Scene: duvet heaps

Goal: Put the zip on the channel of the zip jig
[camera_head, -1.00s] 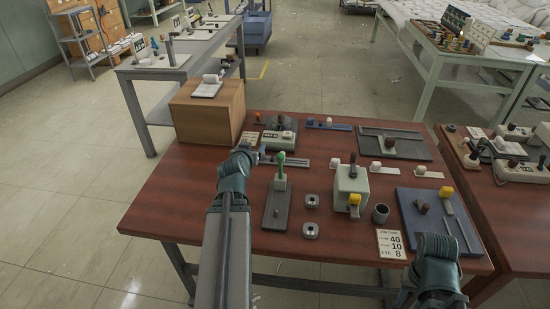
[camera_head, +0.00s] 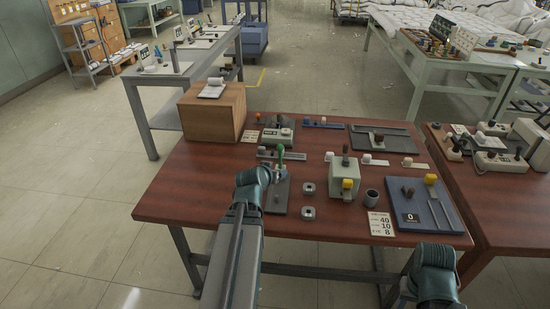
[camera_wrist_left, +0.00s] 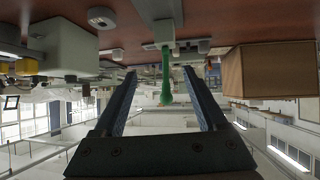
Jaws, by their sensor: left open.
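No part is clearly marked as the zip or the zip jig, so I cannot tell which they are. A blue board (camera_head: 426,222) with a long slot, a brown knob, a yellow knob and a panel reading 0 lies at the right front of the table. A green-handled lever (camera_head: 281,155) stands on a dark base at the table's middle left. My left gripper (camera_head: 274,174) is beside this lever, partly hidden by its wrist. In the left wrist view its fingers (camera_wrist_left: 160,75) are apart, with the green handle (camera_wrist_left: 166,78) showing between them. My right gripper is out of sight.
A grey-green box (camera_head: 344,180) with knobs, a dark cup (camera_head: 371,198) and two small metal blocks stand nearby. A number card (camera_head: 381,223) lies at the front edge. A dark board (camera_head: 382,140) is at the back; a wooden box (camera_head: 212,112) occupies the left corner.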

